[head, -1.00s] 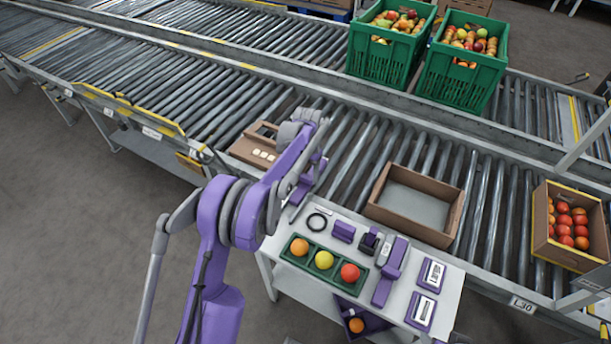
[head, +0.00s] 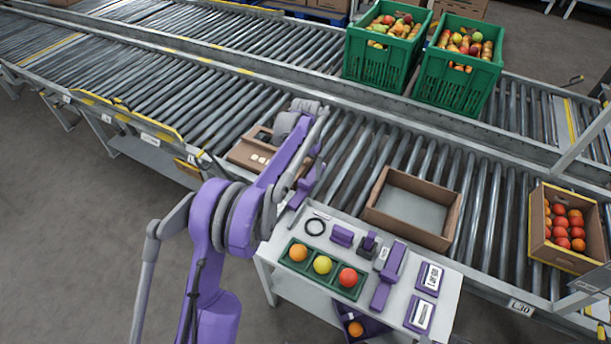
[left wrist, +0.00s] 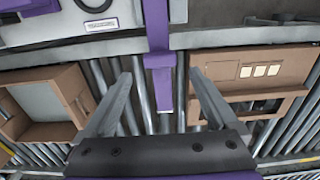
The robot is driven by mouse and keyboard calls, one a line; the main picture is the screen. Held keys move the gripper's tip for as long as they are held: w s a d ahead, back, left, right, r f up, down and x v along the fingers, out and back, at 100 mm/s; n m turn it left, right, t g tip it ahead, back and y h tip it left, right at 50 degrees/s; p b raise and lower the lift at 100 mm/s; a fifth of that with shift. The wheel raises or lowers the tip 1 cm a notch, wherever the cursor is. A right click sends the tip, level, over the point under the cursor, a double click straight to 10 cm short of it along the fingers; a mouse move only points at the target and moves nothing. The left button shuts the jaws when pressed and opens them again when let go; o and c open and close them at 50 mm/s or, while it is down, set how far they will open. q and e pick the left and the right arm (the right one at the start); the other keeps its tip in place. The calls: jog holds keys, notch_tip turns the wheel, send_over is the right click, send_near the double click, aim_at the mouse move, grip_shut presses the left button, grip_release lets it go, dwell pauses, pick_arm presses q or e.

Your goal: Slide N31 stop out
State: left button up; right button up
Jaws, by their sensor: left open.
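In the left wrist view a purple stop bar (left wrist: 164,88) reaches from the grey conveyor rail out over the rollers. My left gripper (left wrist: 160,76) is open, with one finger on each side of the bar; neither finger visibly touches it. A purple-framed label (left wrist: 100,24) shows on the rail side, its text too small to read. In the head view my left gripper (head: 306,172) is over the near conveyor edge, largely hidden by my own arm, and I cannot pick out the N31 mark there. My right gripper is out of view.
A brown carton with pale squares (head: 244,153) lies left of the gripper. An empty open carton (head: 447,238) stands right of it on the rollers. A small table (head: 268,262) in front holds a green fruit tray (head: 340,290) and purple devices. Green crates (head: 372,68) stand behind.

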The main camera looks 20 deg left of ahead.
pick_arm(q)
notch_tip(320, 180, up, 6)
jog(key=shift+r+p, duration=0.15)
jog(key=shift+p, duration=0.2)
